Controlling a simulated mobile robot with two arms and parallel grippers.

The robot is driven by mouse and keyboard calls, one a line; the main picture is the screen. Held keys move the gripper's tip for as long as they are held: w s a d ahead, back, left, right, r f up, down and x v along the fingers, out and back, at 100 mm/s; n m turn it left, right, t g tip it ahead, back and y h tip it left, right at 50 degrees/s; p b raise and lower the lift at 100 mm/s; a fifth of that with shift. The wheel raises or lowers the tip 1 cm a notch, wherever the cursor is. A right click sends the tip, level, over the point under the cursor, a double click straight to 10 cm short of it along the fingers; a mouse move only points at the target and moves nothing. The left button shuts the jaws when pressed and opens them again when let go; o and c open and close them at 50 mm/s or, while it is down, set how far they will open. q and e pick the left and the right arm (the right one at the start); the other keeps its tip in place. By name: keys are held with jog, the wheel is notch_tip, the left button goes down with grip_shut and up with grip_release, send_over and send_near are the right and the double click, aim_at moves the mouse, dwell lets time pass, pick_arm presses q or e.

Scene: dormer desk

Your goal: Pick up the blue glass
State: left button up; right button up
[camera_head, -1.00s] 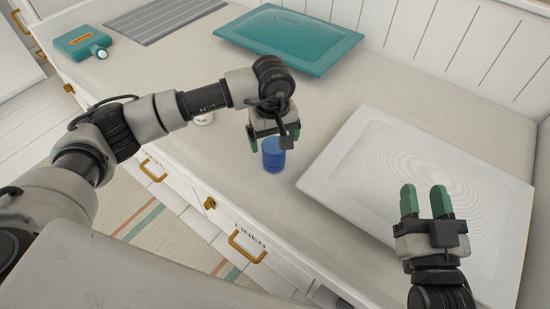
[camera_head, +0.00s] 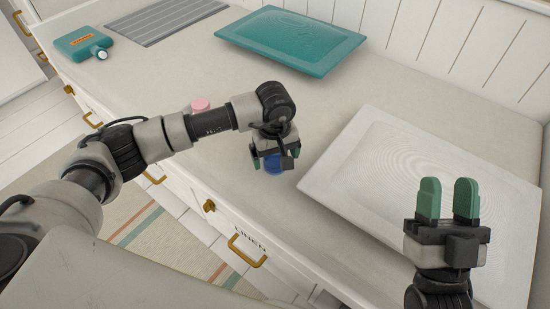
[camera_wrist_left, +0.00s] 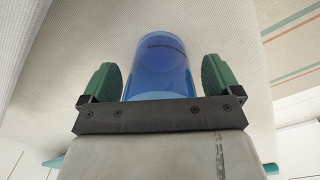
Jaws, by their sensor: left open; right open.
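The blue glass (camera_head: 278,166) stands on the counter, left of the white tray; in the head view my left gripper (camera_head: 273,160) hides most of it. In the left wrist view the blue glass (camera_wrist_left: 160,65) is between the two green fingers of my left gripper (camera_wrist_left: 161,78), with a gap visible on each side. The left gripper is open and reaches down around the glass. My right gripper (camera_head: 448,200) is open and empty, with its green fingers pointing up in the picture, over the white tray's near side.
The white tray (camera_head: 400,160) lies right of the glass. A teal tray (camera_head: 290,40) lies at the back, beside a grey ribbed mat (camera_head: 165,20). A pink-topped object (camera_head: 201,105) is partly behind my left arm. Counter between is clear.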

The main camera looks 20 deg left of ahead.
pick_arm(q)
jog(key=c, duration=1.1)
jog(key=shift+o, duration=0.2)
jog(key=shift+r, duration=0.1)
